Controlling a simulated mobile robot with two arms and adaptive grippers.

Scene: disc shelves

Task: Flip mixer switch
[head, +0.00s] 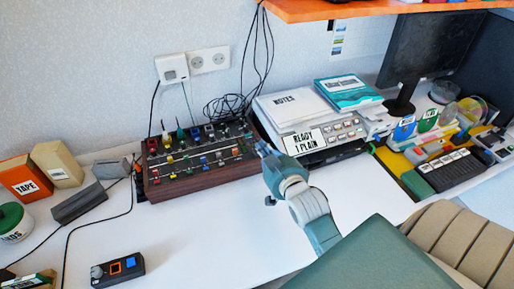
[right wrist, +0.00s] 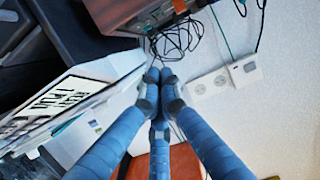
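The mixer (head: 190,185) is a dark box with wooden sides, several coloured knobs and small levers, standing on the white desk against the wall. Its wooden side also shows at the top of the right wrist view (right wrist: 113,12). Which lever is the switch I cannot tell. My right gripper (head: 263,149) is just right of the mixer, near its right edge; contact cannot be made out. In the right wrist view its blue-grey fingers (right wrist: 157,78) come together at the tips, with nothing seen between them. My left gripper is not in view.
A printer-like device (head: 310,137) with a "READY 1 PLAN" card stands right of my gripper. Black cables (head: 232,104) lie behind. A small black box (head: 117,270), tape box (head: 25,178) and grey block (head: 79,203) are left. The front desk middle is clear. An orange shelf (head: 340,10) hangs above.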

